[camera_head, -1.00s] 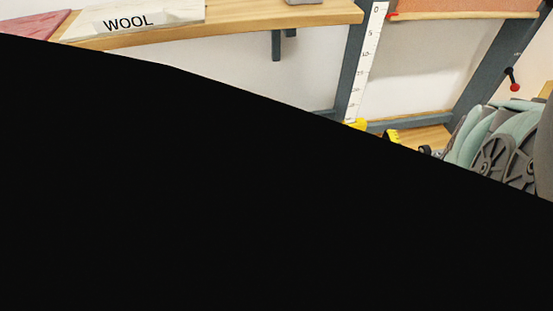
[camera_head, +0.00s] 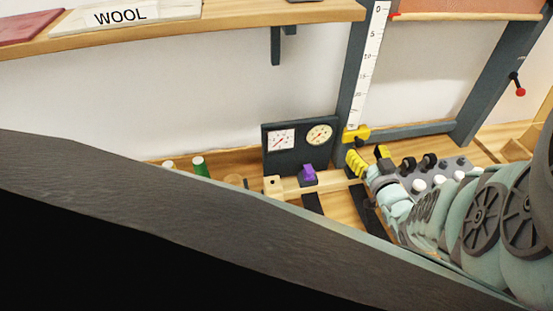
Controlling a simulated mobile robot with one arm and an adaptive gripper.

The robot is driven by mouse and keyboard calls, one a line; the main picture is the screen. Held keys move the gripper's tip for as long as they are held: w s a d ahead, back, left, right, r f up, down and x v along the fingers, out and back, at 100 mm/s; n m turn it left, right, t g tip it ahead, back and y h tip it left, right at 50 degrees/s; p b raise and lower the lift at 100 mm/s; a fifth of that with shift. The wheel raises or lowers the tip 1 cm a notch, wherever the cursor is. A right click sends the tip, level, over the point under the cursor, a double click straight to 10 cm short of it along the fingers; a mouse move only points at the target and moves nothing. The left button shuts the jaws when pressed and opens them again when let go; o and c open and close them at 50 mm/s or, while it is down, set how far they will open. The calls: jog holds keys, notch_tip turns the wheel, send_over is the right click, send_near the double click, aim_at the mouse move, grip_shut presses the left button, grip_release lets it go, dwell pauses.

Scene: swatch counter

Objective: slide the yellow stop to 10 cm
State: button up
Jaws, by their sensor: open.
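The yellow stop (camera_head: 357,134) sits at the lower end of the white scale strip (camera_head: 370,62), well below the 10 mark. The strip runs up a dark grey post, with 0 at the top. My gripper (camera_head: 369,158) is open, just below and slightly right of the stop. Its ridged yellow pads show apart, with nothing seen between them. The gripper looks close to the stop in the picture, but I cannot tell the depth between them.
A dark panel with two dials (camera_head: 298,147) and a purple block (camera_head: 309,175) stand left of my gripper. White and black knobs (camera_head: 430,172) are to its right. A wooden shelf (camera_head: 240,17) spans the upper left. A large dark shape hides the lower left.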

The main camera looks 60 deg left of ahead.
aim_at(360, 145)
jog(key=x, duration=0.1)
jog(key=b+x, duration=0.1)
jog(key=shift+a+f, duration=0.2)
jog(key=shift+a, duration=0.2)
jog(key=shift+w+a+r, duration=0.2)
jog(key=shift+w+a, duration=0.1)
jog(key=shift+a, duration=0.35)
jog(key=shift+o, duration=0.4)
grip_shut()
